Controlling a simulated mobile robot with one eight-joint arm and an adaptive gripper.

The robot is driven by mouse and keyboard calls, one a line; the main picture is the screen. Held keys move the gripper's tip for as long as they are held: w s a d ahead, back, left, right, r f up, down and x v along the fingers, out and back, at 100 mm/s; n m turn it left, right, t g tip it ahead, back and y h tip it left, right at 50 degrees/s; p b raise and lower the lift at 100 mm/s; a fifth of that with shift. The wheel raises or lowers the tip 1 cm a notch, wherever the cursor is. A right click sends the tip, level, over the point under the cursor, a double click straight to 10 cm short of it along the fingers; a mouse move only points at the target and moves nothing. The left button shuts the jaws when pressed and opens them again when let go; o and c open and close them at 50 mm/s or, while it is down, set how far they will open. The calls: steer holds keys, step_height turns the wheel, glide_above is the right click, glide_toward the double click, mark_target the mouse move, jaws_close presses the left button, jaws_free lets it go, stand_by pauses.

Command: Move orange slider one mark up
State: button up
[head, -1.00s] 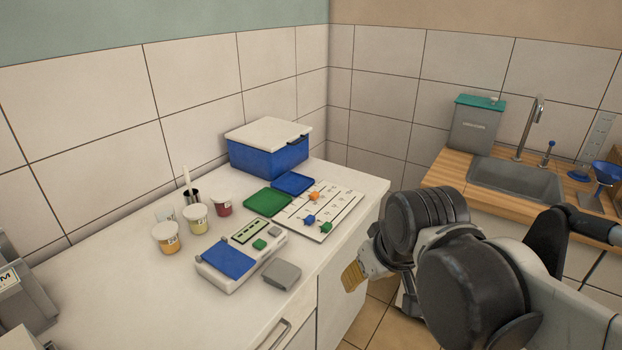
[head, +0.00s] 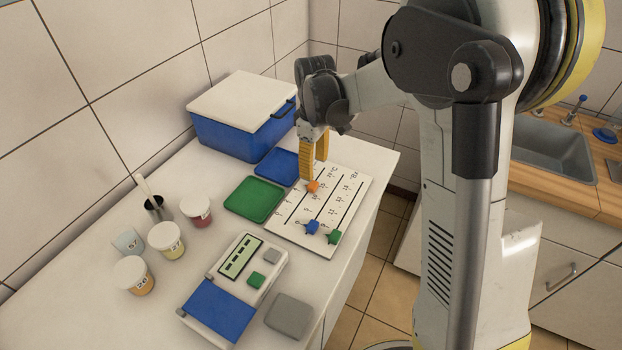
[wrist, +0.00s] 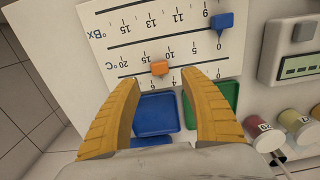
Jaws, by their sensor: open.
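The orange slider (head: 313,187) sits on a line of the white scale board (head: 300,238), toward the board's far end. My gripper (head: 314,170) points down over the far end of the board with yellow fingers. In the wrist view my gripper (wrist: 160,78) is open, with the orange slider between the fingertips in the picture and nothing visibly held. Whether the fingers touch the board is unclear.
A blue slider (head: 312,227) and green slider (head: 334,237) sit at the board's near end. Green (head: 254,199) and blue (head: 278,167) trays lie left of the board. A blue box (head: 240,130) stands behind. Several cups and a display device (head: 240,270) are nearer.

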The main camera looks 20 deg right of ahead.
mark_target(314, 184)
step_height(314, 184, down, 8)
steer(key=shift+f+b, duration=0.1)
steer(key=shift+b, duration=1.1)
jaws_close()
